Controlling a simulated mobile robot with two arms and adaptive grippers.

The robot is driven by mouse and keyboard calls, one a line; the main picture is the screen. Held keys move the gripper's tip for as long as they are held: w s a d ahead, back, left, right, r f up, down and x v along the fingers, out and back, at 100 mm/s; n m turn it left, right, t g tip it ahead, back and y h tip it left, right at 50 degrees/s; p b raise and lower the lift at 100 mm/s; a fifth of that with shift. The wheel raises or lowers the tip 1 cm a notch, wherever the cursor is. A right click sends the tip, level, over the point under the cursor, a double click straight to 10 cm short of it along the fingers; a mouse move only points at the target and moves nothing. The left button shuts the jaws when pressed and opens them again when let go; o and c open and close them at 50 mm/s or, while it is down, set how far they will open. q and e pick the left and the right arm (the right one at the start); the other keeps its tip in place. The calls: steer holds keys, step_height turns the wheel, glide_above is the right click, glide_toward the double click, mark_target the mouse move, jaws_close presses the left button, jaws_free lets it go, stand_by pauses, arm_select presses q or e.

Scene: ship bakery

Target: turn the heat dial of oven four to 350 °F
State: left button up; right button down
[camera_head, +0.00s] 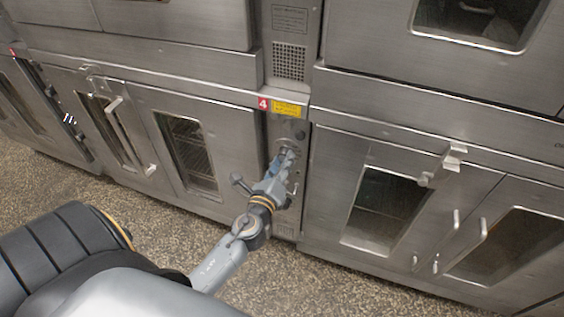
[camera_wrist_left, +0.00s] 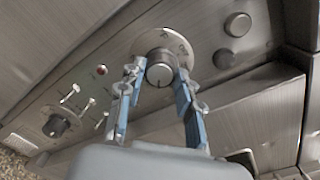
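Oven four's control panel (camera_head: 300,133) is the narrow upright strip below a red label with a white 4 (camera_head: 264,103). My left gripper (camera_head: 287,158) is in front of this panel and hides much of it. In the left wrist view, a round metal dial (camera_wrist_left: 160,71) on a pale marked plate (camera_wrist_left: 154,40) lies between the fingertips of my left gripper (camera_wrist_left: 159,78). The fingers are apart, one on each side of the knob, with gaps visible; contact cannot be told. The plate's markings are too small to read. My right gripper is out of view.
The wrist view also shows a second dial (camera_wrist_left: 57,126), several small toggle switches (camera_wrist_left: 70,94), a red light (camera_wrist_left: 102,70) and round buttons (camera_wrist_left: 237,24). Oven doors with handles flank the panel, one left (camera_head: 190,155), one right (camera_head: 385,200). Speckled floor (camera_head: 140,213) lies clear in front.

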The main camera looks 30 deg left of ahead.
arm_select(q)
steer(key=o, duration=0.4)
steer(key=v, duration=1.2)
steer(key=shift+f, duration=0.1)
